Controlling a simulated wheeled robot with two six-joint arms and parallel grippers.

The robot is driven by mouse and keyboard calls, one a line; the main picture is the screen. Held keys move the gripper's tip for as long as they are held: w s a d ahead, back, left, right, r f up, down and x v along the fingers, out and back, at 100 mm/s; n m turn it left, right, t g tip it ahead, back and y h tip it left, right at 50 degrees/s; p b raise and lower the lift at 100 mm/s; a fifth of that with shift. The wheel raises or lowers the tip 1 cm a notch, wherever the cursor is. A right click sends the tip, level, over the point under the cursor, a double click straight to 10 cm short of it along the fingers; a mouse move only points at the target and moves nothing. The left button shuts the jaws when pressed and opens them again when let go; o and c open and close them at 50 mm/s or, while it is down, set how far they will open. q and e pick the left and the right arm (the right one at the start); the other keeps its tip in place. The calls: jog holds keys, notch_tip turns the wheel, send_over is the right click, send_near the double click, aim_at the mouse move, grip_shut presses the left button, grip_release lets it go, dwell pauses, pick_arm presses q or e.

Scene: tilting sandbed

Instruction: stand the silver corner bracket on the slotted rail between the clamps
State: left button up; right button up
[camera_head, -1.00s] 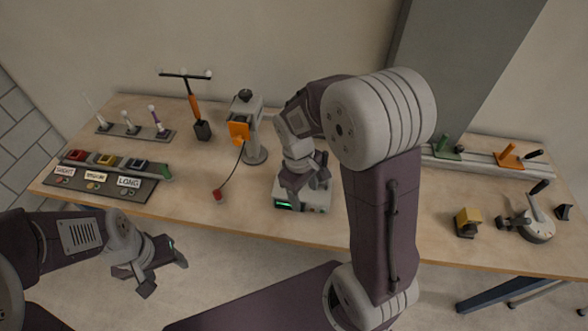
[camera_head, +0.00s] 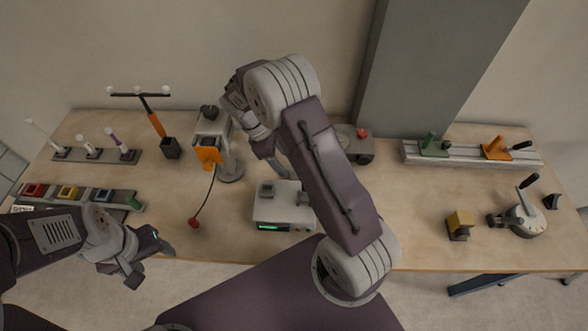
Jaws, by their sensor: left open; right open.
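The slotted rail (camera_head: 468,156) lies at the back right of the table, with a green clamp (camera_head: 432,148) and an orange clamp (camera_head: 496,149) on it. A small grey piece (camera_head: 267,190) sits on the white box with a green display (camera_head: 284,212); I cannot tell whether it is the silver corner bracket. My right gripper (camera_head: 277,168) is open above and behind that box, partly hidden by my arm. My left gripper (camera_head: 150,262) is open and empty at the table's front left edge.
A stand with an orange part (camera_head: 208,152) and a hanging cord stands left of the box. A grey box with a red button (camera_head: 361,133) is behind my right arm. A yellow-topped block (camera_head: 459,221) and a lever device (camera_head: 524,218) stand at right. Table between them and the rail is clear.

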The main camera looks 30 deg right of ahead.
jog(key=shift+w+x, duration=0.25)
jog(key=shift+x, duration=0.9)
jog(key=shift+w+d+f, duration=0.15)
jog(key=shift+d+f, duration=0.05)
jog(key=shift+d, duration=0.1)
jog(key=x, duration=0.4)
jog(key=shift+f, duration=0.25)
jog(key=shift+d+f, duration=0.2)
grip_shut()
jog(key=shift+r, duration=0.15)
jog(key=r, duration=0.4)
jog(key=shift+s+d+r, duration=0.2)
jog(key=shift+s+r, duration=0.1)
jog(key=shift+s, duration=0.05)
jog(key=s+d+r, duration=0.5)
jog(key=s+r, duration=0.1)
jog(key=s, duration=0.3)
jog(key=shift+s+d, duration=0.2)
jog(key=shift+d, duration=0.05)
